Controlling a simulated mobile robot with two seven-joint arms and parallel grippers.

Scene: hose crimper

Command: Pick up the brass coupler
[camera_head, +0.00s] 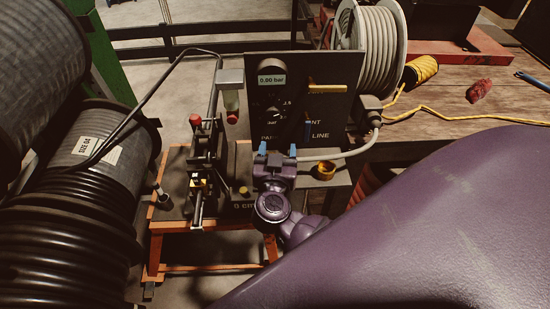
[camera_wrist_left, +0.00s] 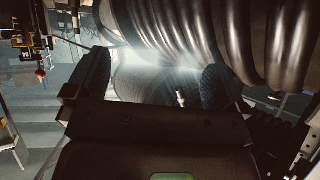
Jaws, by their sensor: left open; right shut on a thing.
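A brass-coloured ring-shaped piece (camera_head: 325,170) sits on the bench's front right, just right of my right gripper; it looks like the brass coupler, but I cannot be sure. My right gripper (camera_head: 277,151) has its blue fingertips below the dark control panel (camera_head: 305,100). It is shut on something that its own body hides. A grey cable (camera_head: 345,154) runs up to the fingertips; whether it is held or passes behind, I cannot tell. My left gripper (camera_wrist_left: 158,78) shows only in the left wrist view. Its blue fingers are wide apart, with black ribbed hose (camera_wrist_left: 190,30) beyond them.
Large black hose reels (camera_head: 70,215) fill the left side. A crimper with a red knob (camera_head: 195,119) stands left of the panel. My purple arm covers the lower right.

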